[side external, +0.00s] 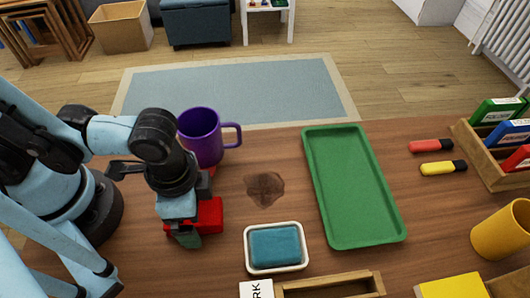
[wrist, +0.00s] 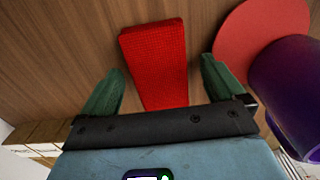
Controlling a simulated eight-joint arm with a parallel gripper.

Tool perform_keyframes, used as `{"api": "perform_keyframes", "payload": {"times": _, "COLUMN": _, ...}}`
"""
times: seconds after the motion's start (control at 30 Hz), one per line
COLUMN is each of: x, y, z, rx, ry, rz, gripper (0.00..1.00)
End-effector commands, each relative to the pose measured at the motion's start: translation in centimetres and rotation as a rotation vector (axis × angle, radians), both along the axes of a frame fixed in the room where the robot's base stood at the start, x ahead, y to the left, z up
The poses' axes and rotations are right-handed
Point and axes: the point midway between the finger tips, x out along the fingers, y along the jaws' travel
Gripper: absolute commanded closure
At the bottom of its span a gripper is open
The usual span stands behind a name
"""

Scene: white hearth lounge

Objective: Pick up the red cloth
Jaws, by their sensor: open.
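The red cloth (side external: 210,216), a folded woven-looking piece, lies on the wooden table below my gripper (side external: 188,236) in the side view. My wrist and gripper hide part of it there. In the wrist view the cloth (wrist: 156,50) extends between the two green fingers of my gripper (wrist: 163,66). The fingers are spread, one on each side of the cloth, with a visible gap to it on both sides. Nothing is gripped. I cannot tell how high the fingertips are above the table.
A purple mug (side external: 203,137) stands close behind my gripper; a flat red disc (wrist: 262,38) is beside it in the wrist view. A white dish (side external: 248,266) with a blue block (side external: 276,246), a dark stain (side external: 264,189) and a green tray (side external: 397,234) are to the right.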

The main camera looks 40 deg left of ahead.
Motion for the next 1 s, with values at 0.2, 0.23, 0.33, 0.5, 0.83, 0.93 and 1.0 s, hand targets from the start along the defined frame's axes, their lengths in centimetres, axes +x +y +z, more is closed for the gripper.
{"api": "perform_keyframes", "payload": {"times": 0.2, "x": -0.01, "y": 0.03, "z": -0.23, "rx": 0.000, "ry": 0.000, "rz": 0.000, "gripper": 0.04}}
{"api": "perform_keyframes", "payload": {"times": 0.23, "x": -0.02, "y": 0.04, "z": -0.22, "rx": 0.000, "ry": 0.000, "rz": 0.000, "gripper": 0.04}}
{"api": "perform_keyframes", "payload": {"times": 0.33, "x": -0.02, "y": 0.04, "z": -0.22, "rx": 0.000, "ry": 0.000, "rz": 0.000, "gripper": 0.06}}
{"api": "perform_keyframes", "payload": {"times": 0.5, "x": -0.02, "y": 0.02, "z": -0.21, "rx": 0.000, "ry": 0.000, "rz": 0.000, "gripper": 0.32}}
{"api": "perform_keyframes", "payload": {"times": 0.83, "x": -0.03, "y": 0.03, "z": -0.22, "rx": 0.000, "ry": 0.000, "rz": 0.000, "gripper": 0.64}}
{"api": "perform_keyframes", "payload": {"times": 0.93, "x": -0.03, "y": 0.03, "z": -0.22, "rx": -0.001, "ry": -0.001, "rz": 0.000, "gripper": 0.64}}
{"api": "perform_keyframes", "payload": {"times": 1.0, "x": -0.02, "y": 0.04, "z": -0.22, "rx": -0.001, "ry": -0.001, "rz": 0.000, "gripper": 0.64}}
